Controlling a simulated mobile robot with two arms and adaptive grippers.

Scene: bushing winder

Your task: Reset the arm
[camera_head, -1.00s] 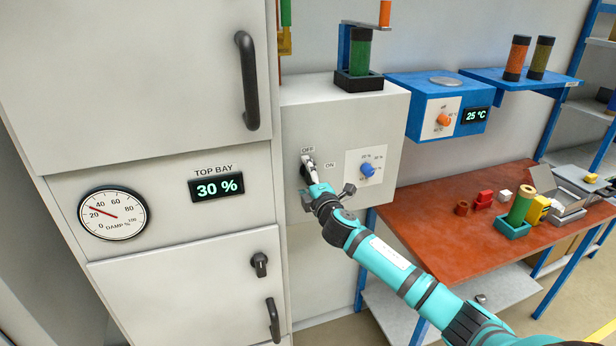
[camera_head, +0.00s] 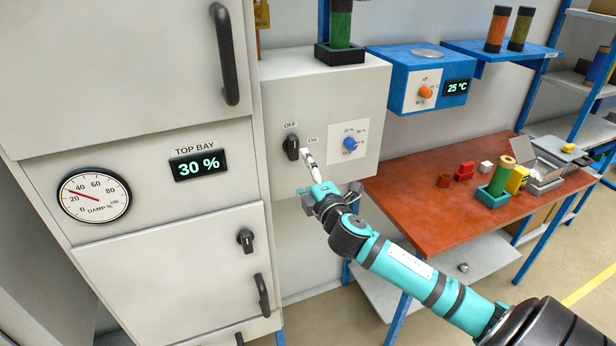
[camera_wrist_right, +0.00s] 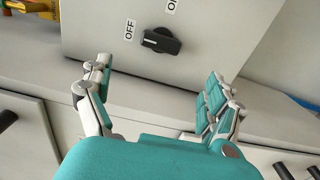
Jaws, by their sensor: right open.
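My right gripper (camera_head: 309,162) is in front of the grey control box (camera_head: 325,95), just right of and below the black OFF/ON knob (camera_head: 291,147). In the right wrist view my right gripper (camera_wrist_right: 158,88) has its fingers spread wide with nothing between them. The black knob (camera_wrist_right: 161,41) lies beyond the fingertips in that view, apart from them. In the head view the knob stands upright, below the OFF label. My left gripper is not in view.
The cabinet (camera_head: 150,260) at left has a dial, a 30 % TOP BAY display (camera_head: 198,165) and handles. Right of the box are a blue 25 °C unit (camera_head: 420,85) and a red-brown table (camera_head: 430,195) with small parts. Open floor shows at lower right.

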